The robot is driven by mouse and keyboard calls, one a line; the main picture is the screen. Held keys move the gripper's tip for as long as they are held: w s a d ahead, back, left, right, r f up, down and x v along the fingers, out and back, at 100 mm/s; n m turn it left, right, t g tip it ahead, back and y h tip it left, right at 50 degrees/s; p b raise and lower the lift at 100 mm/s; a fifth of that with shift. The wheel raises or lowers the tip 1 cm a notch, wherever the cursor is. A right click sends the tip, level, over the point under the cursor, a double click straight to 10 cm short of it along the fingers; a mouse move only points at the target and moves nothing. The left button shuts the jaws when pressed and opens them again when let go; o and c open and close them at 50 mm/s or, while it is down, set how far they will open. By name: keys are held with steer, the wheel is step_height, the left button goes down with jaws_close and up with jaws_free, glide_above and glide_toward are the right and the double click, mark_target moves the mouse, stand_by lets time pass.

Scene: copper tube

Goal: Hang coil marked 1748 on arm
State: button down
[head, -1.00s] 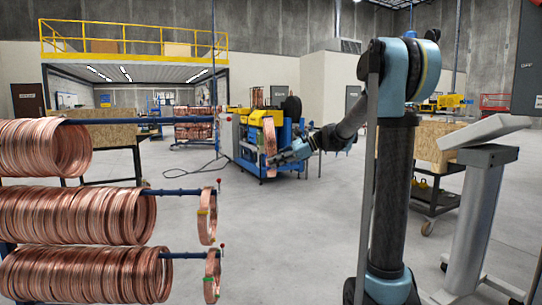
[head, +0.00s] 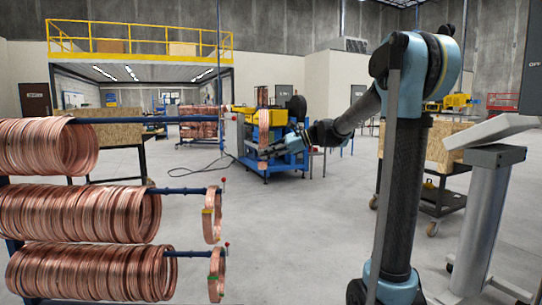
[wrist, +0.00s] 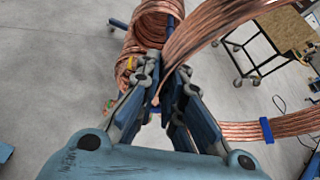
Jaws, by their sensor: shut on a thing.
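My gripper (head: 266,151) is shut on a thin copper coil (head: 264,128), which hangs upright from it in the head view. In the wrist view the fingers (wrist: 165,97) pinch the coil's band (wrist: 215,27), and a blue tape (wrist: 266,130) shows on its far part. No number is readable. The blue top rack arm (head: 175,119) carries a thick bundle of coils (head: 50,147) at its left and is bare toward its tip. The held coil appears to the right of that tip, apart from it.
The middle rack arm (head: 185,190) and lower rack arm (head: 190,253) carry coil bundles, plus a single taped coil (head: 212,217) and another (head: 216,274) near their tips. A blue and yellow machine (head: 275,155) stands behind. A grey pedestal (head: 480,220) is at right. Open floor lies between.

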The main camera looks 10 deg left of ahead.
steer(key=s+a+f, duration=0.1)
steer(key=a, duration=1)
steer(key=s+a+f, duration=0.1)
steer(key=s+a, duration=0.1)
steer(key=a, duration=1)
steer(key=shift+s+a+f, duration=0.2)
steer(key=shift+s, duration=0.1)
stand_by(1.8)
stand_by(0.3)
